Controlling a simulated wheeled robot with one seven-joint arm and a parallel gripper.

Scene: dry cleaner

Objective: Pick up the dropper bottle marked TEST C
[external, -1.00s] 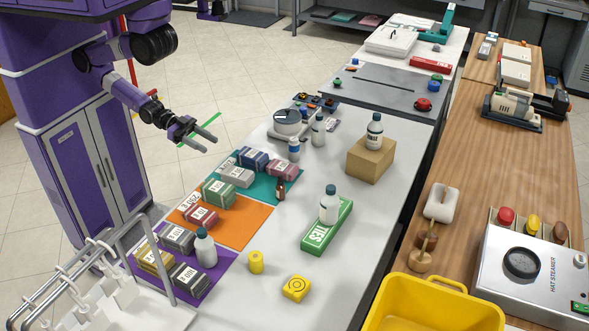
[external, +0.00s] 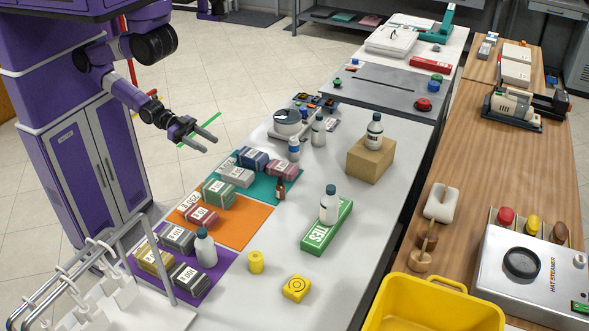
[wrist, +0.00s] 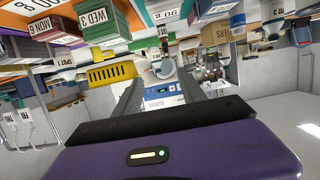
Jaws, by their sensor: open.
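A small brown dropper bottle (external: 281,190) with a dark top stands upright at the right edge of the teal mat (external: 262,196) in the external view. Its marking is too small to read, so I cannot tell whether it says TEST C. My gripper (external: 208,143) is open and empty. It is in the air beyond the left edge of the white table, up and to the left of the brown bottle and apart from it. In the wrist view my gripper (wrist: 160,88) also shows with its fingers apart and nothing between them. I cannot make out the brown bottle there.
Wrapped bundles lie on the teal, orange (external: 243,232) and purple mats. Larger white bottles stand nearby: one on a cardboard box (external: 369,161), one on a green box (external: 327,229), one on the purple mat (external: 205,249). The table's middle is largely clear.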

